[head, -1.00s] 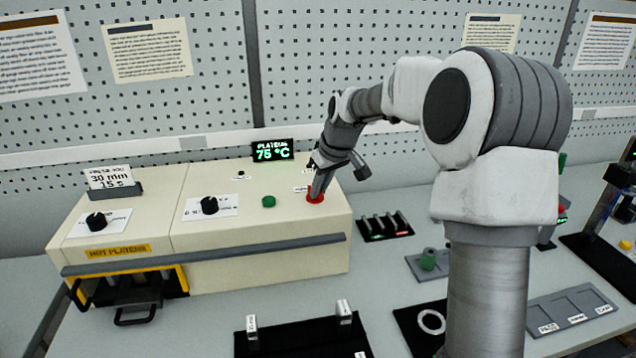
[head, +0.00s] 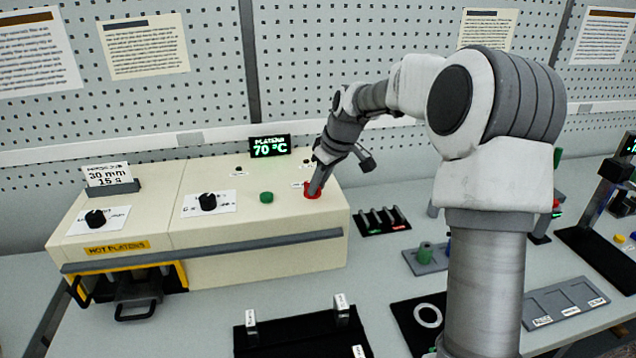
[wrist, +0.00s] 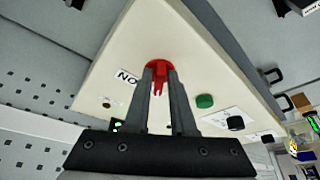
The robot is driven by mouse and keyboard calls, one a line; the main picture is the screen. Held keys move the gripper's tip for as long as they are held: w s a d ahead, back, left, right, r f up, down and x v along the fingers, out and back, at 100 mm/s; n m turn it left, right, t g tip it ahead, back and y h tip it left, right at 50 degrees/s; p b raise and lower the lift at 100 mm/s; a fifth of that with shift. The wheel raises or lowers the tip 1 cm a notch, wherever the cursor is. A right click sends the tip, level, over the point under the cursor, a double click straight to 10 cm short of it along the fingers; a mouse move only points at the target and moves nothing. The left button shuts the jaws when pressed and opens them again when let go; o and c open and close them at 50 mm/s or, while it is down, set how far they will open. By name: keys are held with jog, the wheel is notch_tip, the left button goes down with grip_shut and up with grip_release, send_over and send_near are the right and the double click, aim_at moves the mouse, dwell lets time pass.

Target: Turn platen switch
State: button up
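The red platen switch (head: 312,196) is on the right end of the cream press top. My gripper (head: 316,188) reaches down onto it from above. In the wrist view the fingers (wrist: 161,88) stand on either side of the switch's red bar (wrist: 158,78), which fills the gap between their tips; the gripper looks shut on it. The red round base (wrist: 159,64) shows behind the fingertips. A white label partly reading "NO" (wrist: 126,76) lies beside it. The platen display (head: 269,146) reads 70 °C in green.
A green button (head: 266,197) and black knobs (head: 208,202) sit left of the switch. A card holder (head: 112,183) reads 30 mm, 15 s. A black rack (head: 382,221) and a grey tray with a green piece (head: 425,252) stand right of the press.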

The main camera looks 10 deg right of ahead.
jog(key=shift+o, duration=1.3)
jog(key=shift+r, duration=0.1)
jog(key=v, duration=1.7)
jog(key=shift+p, duration=0.3)
jog(key=shift+r, duration=0.1)
jog(key=s+a+f+m+h, duration=0.1)
jog(key=s+f+m, duration=0.1)
jog(key=s, duration=0.8)
jog(key=s+a+f+m+t, duration=0.1)
jog(key=s+a+f+m, duration=0.1)
jog(key=s, duration=0.8)
jog(key=s+a+f+m+t+h, duration=0.1)
jog(key=s+a+f+m, duration=0.1)
jog(key=s, duration=0.8)
jog(key=shift+s+f+m+h, duration=0.3)
jog(key=shift+f+m, duration=0.3)
jog(key=shift+f, duration=0.25)
